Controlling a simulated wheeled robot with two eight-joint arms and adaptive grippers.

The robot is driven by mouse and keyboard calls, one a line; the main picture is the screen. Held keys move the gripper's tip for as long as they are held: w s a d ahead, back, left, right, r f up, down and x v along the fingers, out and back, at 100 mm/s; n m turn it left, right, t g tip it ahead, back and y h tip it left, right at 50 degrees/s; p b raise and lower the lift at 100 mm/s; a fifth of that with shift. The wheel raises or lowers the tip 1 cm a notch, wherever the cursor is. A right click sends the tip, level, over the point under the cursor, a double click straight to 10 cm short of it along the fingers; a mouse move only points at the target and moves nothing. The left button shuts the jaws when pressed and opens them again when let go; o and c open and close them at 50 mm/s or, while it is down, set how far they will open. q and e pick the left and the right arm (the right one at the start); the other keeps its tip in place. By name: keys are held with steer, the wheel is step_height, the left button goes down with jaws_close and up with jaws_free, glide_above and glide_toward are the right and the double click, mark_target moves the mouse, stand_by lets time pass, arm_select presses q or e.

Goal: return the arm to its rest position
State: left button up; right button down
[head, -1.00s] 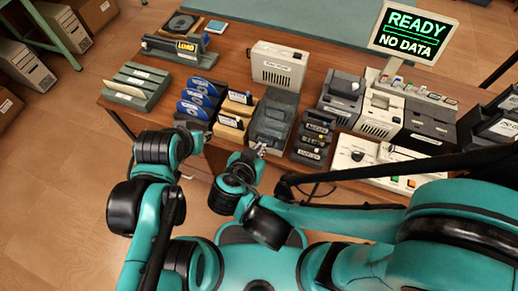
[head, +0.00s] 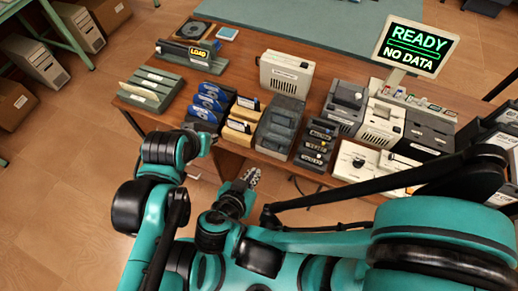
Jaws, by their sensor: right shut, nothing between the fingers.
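My right gripper (head: 252,177) shows at the end of its teal and black arm, below the front edge of the wooden table (head: 228,158). It is shut with nothing between its fingers, in front of the table and apart from the items on it. The left fingers cannot be made out clearly.
On the table stand a grey slotted rack (head: 152,88), blue discs (head: 208,102), a dark grey tray (head: 278,125), labelled dark blocks (head: 316,145), a beige box (head: 285,73) and a READY / NO DATA screen (head: 416,46). Open floor (head: 70,200) lies at left.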

steer(key=w+d+r+n+g+y, duration=0.1)
steer(key=w+d+r, duration=0.1)
steer(key=d, duration=0.5)
steer(key=w+d+r+n+g+y, duration=0.1)
steer(key=w+d+r, duration=0.1)
steer(key=d, duration=0.5)
steer(key=w+d+r+n+y, duration=0.1)
steer(key=w+d+r, duration=0.1)
steer(key=d, duration=0.6)
steer(key=shift+w+r+g, duration=0.25)
steer(key=shift+r+g, duration=0.15)
steer(key=shift+r, duration=0.45)
